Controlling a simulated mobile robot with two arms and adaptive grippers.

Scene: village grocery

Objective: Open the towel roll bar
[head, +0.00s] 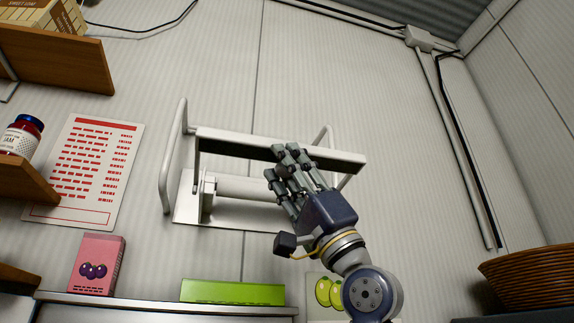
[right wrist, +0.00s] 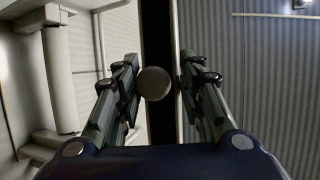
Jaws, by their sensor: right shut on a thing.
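The towel roll holder (head: 185,205) is a white rack mounted on the ribbed wall, with a tube-shaped side frame at each end. Its towel roll bar (head: 235,140) is a pale crossbar with a dark underside, standing out in front of the white roller (head: 240,188). My right gripper (head: 284,160) reaches up from below and is shut on the bar, right of its middle. In the right wrist view the bar (right wrist: 157,35) runs between the two fingers (right wrist: 160,75). The fingers hide part of the bar and roller. My left gripper is not in view.
Wooden shelves (head: 60,62) with a jam jar (head: 21,135) are at the left, beside a red-printed list (head: 88,170). Below stand a pink box (head: 97,264) and a green box (head: 232,292). A wicker basket (head: 530,278) is at lower right.

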